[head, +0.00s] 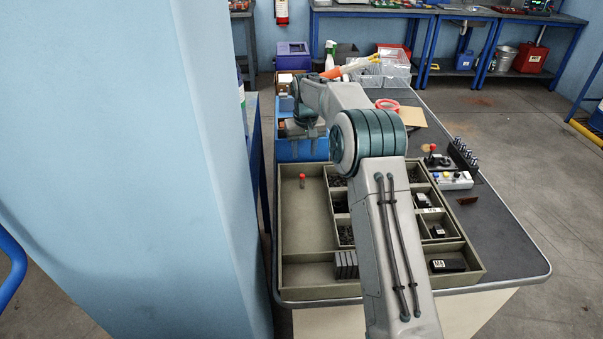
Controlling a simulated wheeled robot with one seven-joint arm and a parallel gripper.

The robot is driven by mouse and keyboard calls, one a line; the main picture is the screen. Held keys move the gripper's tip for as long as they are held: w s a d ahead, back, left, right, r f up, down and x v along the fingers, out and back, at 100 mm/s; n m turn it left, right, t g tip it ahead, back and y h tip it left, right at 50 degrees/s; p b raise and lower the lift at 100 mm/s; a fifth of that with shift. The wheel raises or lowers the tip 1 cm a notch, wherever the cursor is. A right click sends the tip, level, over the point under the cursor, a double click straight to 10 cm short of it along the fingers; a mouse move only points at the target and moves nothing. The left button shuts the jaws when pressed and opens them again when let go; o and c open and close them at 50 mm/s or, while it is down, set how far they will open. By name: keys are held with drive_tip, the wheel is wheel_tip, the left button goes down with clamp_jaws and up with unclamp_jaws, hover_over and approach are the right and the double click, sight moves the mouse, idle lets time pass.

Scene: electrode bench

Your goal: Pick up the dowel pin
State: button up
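I cannot single out a dowel pin with certainty; small dark parts lie in the compartments of the sorting tray (310,254), and my arm covers some of them. A small upright piece with a red top (302,181) stands in the tray's large left compartment. My gripper (304,140) hangs above the blue bin (290,152) behind the tray. It is beyond the red-topped piece and apart from it. Its fingers are small and dark here, so I cannot tell whether they are open or whether they hold anything.
Grey plates (346,265) stand in the tray's front row, with a dark block (447,265) to their right. A white box with coloured knobs (455,181) and a black rack (463,156) are on the right. A blue wall (120,150) closes off the left. The bench's front right is clear.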

sight(302, 175)
drive_tip(key=f, duration=0.5)
drive_tip(key=w+f, duration=0.1)
drive_tip(key=f, duration=0.1)
drive_tip(key=shift+f, duration=0.4)
drive_tip(key=f, duration=0.3)
drive_tip(key=f+p, duration=0.1)
drive_tip(key=f, duration=0.1)
drive_tip(key=shift+w+a+f, duration=0.1)
drive_tip(key=shift+w+a, duration=0.05)
drive_tip(key=shift+a, duration=0.1)
clamp_jaws()
